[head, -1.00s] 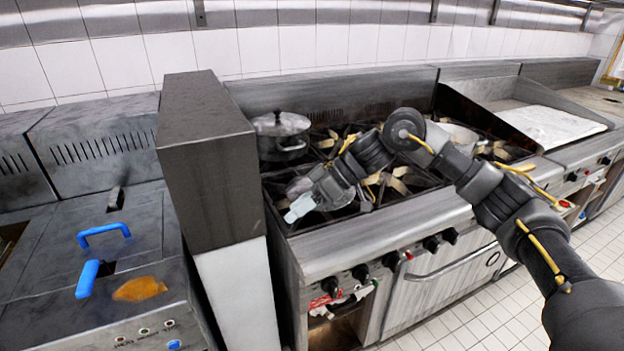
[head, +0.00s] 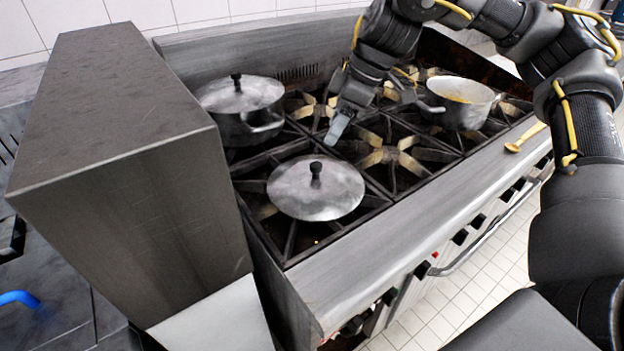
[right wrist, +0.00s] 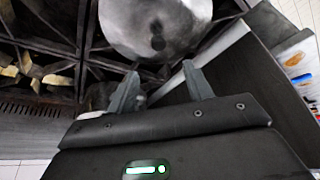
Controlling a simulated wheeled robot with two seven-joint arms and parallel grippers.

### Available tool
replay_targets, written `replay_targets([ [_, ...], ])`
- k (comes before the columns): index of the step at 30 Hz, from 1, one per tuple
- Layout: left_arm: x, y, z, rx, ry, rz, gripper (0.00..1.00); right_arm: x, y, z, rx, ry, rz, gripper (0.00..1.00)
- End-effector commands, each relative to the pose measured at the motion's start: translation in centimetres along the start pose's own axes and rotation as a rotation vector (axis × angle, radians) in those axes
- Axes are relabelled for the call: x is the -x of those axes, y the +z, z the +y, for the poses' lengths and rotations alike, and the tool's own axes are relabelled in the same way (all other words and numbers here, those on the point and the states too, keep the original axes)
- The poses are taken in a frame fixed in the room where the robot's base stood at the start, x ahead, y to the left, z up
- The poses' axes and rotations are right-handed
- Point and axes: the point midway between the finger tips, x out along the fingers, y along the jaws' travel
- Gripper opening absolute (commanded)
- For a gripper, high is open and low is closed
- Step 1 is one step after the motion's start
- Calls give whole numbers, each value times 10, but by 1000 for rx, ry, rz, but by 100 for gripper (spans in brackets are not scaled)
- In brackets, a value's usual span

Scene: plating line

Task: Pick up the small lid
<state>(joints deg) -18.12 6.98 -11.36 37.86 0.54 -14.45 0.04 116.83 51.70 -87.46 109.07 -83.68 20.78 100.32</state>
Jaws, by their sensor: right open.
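A small round grey metal lid (head: 305,203) with a dark knob lies loose on the front left burner grate of the stove. It also shows at the top of the right wrist view (right wrist: 140,22), beyond the fingertips. My right gripper (head: 341,126) is above the grates, behind and slightly right of the lid in the head view. It is open and empty, with its two fingers (right wrist: 162,90) apart and clear of the lid. My left gripper is out of view.
A lidded pot (head: 238,128) stands on the back left burner. An open pot (head: 461,113) stands on the right burners, with a wooden spoon (head: 525,137) on the stove's front ledge. A tall grey block (head: 110,150) borders the stove's left side.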

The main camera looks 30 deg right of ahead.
Motion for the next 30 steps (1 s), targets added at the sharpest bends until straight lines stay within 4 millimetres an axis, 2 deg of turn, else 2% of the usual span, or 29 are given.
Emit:
replay_targets([
  [1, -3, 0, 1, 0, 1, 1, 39, -11, 2, -1, 0, -5, -3, 51],
  [6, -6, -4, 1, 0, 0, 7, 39, -37, 1, -1, -1, -5, -2, 51],
  [10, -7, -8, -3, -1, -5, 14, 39, -46, 0, 0, 0, -3, 1, 51],
  [15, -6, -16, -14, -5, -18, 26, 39, -49, 0, 0, 1, -2, 1, 51],
  [18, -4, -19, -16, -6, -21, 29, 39, -58, 2, 0, 0, -3, -2, 51],
  [24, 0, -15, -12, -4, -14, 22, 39, -88, 4, 1, 1, -3, -2, 51],
  [30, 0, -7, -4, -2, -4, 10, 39, -99, 4, 1, 1, -2, 1, 51],
])
